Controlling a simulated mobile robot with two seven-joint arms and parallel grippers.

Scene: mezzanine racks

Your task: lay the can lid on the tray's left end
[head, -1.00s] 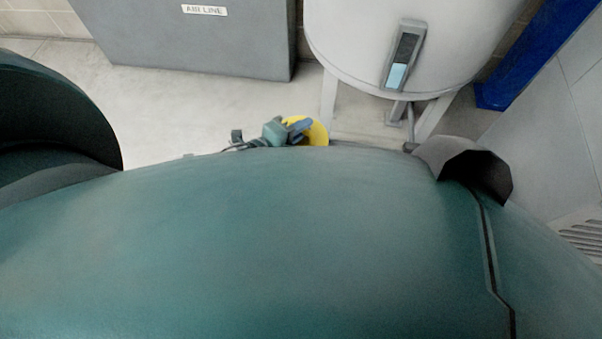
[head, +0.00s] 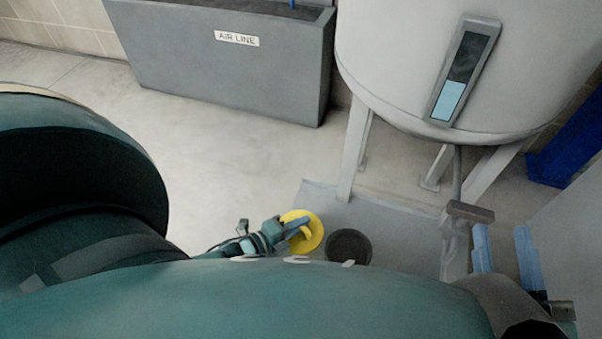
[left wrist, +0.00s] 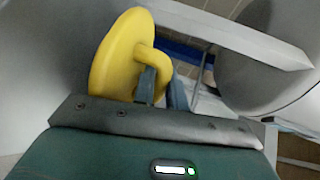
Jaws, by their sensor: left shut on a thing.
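The can lid is a yellow disc with a looped handle (head: 313,240). My left gripper (head: 299,228) is shut on its handle, in the lower middle of the head view. In the left wrist view the lid (left wrist: 112,55) stands tilted, with the blue fingers (left wrist: 160,88) at its loop. My right gripper (head: 505,252) is at the lower right of the head view, its two blue fingers apart with nothing between them. I cannot make out the tray for sure; my own body hides the lower part of the head view.
A flat grey surface (head: 400,232) lies beyond my body, with a dark round object (head: 349,247) just right of the lid. A brownish block (head: 470,212) is left of my right gripper. A white tank (head: 400,70) on legs and a grey AIR LINE box (head: 220,65) stand behind.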

